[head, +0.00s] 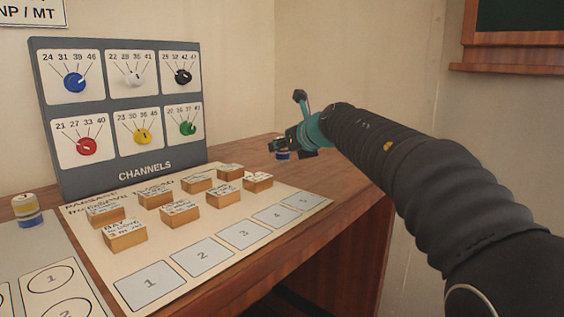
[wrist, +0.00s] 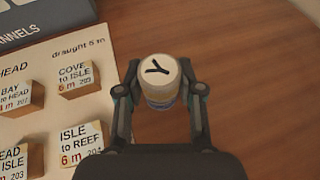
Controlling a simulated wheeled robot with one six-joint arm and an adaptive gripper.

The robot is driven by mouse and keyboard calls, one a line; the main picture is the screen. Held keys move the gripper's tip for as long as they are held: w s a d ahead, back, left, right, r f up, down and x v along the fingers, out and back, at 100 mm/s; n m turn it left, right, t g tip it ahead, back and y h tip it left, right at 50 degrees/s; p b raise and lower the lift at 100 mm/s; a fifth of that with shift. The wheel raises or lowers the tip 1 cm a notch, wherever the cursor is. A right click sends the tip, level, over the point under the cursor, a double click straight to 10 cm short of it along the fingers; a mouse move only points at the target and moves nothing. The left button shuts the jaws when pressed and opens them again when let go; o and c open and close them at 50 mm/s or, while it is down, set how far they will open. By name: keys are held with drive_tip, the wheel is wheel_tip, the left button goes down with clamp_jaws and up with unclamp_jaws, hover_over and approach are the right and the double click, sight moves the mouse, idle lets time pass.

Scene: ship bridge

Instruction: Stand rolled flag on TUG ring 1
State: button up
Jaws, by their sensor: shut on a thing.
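A rolled flag (wrist: 159,72), a short pale cylinder with a black Y on its top and darker bands on its side, stands upright between the fingers of my gripper (wrist: 162,90). The gripper is shut on it. In the head view my gripper (head: 284,146) is over the far right of the desk, with a little of the flag (head: 283,156) showing below it. I cannot tell whether the flag touches the desk. Numbered rings lie on a card at the lower left; ring 1 (head: 50,279) is bare. The word TUG is not in view.
Another banded cylinder (head: 27,212) stands at the desk's left. A passage mat (head: 215,228) holds several wooden blocks (head: 125,235) and numbered squares. A grey CHANNELS panel (head: 120,115) with coloured knobs rises behind. Bare wood (wrist: 250,90) lies right of the flag.

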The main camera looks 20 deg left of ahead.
sight(286, 159)
drive_tip(key=shift+f+b, duration=0.85)
drive_tip(key=shift+f, duration=1.15)
drive_tip(key=shift+f, duration=0.1)
drive_tip(key=o, duration=1)
drive_tip(key=shift+s+d+r, duration=0.15)
drive_tip(key=shift+r, duration=0.05)
drive_tip(key=v, duration=1.1)
drive_tip(key=shift+s+d, duration=0.2)
drive_tip(key=shift+d, duration=0.05)
